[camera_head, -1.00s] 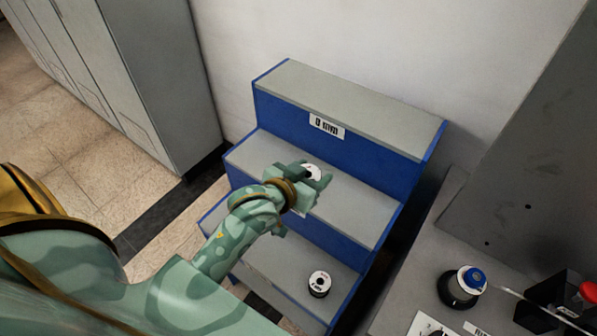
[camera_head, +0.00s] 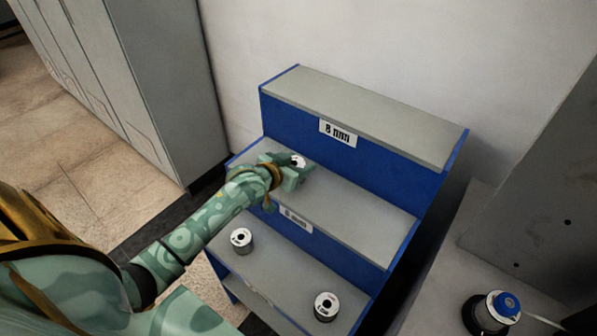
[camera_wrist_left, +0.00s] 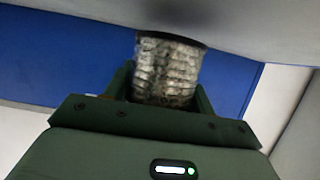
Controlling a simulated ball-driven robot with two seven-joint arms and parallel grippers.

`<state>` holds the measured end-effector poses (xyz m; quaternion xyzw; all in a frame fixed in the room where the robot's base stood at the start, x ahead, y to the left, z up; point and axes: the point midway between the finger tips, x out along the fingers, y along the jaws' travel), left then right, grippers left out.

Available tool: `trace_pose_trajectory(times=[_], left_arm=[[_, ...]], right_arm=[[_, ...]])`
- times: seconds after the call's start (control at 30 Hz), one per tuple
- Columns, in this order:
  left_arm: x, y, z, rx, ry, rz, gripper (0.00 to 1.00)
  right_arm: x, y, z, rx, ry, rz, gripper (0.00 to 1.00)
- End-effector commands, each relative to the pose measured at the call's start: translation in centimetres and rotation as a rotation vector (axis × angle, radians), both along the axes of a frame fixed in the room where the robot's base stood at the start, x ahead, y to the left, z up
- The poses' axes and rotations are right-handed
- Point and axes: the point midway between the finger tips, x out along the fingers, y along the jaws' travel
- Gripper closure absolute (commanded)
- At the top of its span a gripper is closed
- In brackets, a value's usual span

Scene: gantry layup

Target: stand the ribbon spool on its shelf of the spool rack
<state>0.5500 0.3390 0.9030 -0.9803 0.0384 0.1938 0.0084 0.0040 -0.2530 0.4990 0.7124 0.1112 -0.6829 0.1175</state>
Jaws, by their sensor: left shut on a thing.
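The ribbon spool (camera_head: 298,161) has a white top face with a dark centre. My left gripper (camera_head: 294,174) is shut on it over the left part of the middle shelf of the spool rack (camera_head: 345,203). In the left wrist view, the spool (camera_wrist_left: 165,70) shows a silvery wound side and a dark flange between the fingers (camera_wrist_left: 163,92). The flange is close to a grey surface; I cannot tell whether it touches. The rack is a blue stepped stand with grey shelves. My right gripper is not in view.
Two other spools, one left (camera_head: 242,240) and one right (camera_head: 326,306), stand on the lowest shelf. The top shelf (camera_head: 370,110) is bare, with an "8 mm" label (camera_head: 337,132) below it. The middle shelf's right part is clear.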

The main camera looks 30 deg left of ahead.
Motion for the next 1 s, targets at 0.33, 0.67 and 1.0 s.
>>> trace_pose_trajectory(times=[0.33, 0.67, 1.0], left_arm=[[0.0, -0.1, -1.7, 0.0, 0.0, 0.0, 0.83], [-0.1, -0.1, -2.1, 0.0, 0.003, 0.0, 0.24], [-2.4, 0.1, -0.6, 0.001, 0.003, -0.001, 0.24]], right_arm=[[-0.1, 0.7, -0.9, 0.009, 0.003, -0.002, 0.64], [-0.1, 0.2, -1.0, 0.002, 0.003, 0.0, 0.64], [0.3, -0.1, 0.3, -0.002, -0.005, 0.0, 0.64]])
